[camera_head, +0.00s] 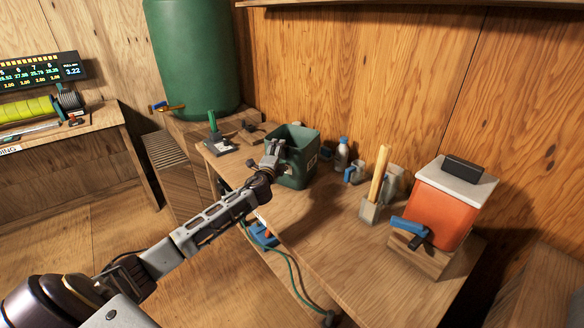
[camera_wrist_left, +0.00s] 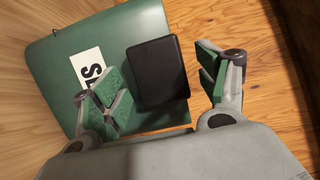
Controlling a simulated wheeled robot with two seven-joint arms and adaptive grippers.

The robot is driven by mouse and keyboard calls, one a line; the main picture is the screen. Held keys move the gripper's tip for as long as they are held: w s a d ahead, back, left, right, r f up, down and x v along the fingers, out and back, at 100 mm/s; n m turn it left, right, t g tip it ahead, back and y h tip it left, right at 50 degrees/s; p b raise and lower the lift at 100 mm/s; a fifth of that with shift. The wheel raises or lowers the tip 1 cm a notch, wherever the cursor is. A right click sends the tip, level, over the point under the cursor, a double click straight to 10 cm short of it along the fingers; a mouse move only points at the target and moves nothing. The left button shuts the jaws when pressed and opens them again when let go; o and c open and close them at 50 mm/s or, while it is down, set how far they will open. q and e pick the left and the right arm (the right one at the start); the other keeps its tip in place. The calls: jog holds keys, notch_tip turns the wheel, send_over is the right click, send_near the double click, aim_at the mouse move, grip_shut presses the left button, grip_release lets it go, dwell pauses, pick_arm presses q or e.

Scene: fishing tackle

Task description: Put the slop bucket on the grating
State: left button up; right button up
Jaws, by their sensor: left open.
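The slop bucket (camera_head: 296,174) is a dark green, square, open-topped bin on the wooden bench, near its back edge. In the left wrist view its green wall (camera_wrist_left: 60,70) carries a white label with "S" and part of another letter. A black block-like grip (camera_wrist_left: 157,72) stands out from that wall. My left gripper (camera_head: 273,148) is at the bucket's near left side, open, with its green-padded fingers on either side of the black grip. I see a gap on the right; contact on the left cannot be told. A slatted wooden surface below the barrel, probably the grating (camera_head: 165,151), lies left of the bench.
A large green barrel (camera_head: 192,60) with a tap stands behind the slats. A small stand with a green upright (camera_head: 213,137) is left of the bucket. A bottle (camera_head: 342,154), a holder (camera_head: 371,210) and an orange container (camera_head: 444,205) stand to its right.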

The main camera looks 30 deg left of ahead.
pick_arm(q)
grip_shut()
pick_arm(e)
jog(key=shift+s, duration=0.1)
dwell(0.3)
pick_arm(q)
jog(key=shift+r, duration=0.1)
notch_tip(320, 180, up, 10)
jog(key=p, duration=0.2)
pick_arm(e)
jog(key=s, duration=0.1)
jog(key=s+d, duration=0.2)
jog(key=s, duration=0.1)
jog(key=shift+d+f, duration=0.15)
jog(key=shift+f, duration=0.25)
jog(key=shift+w, duration=0.45)
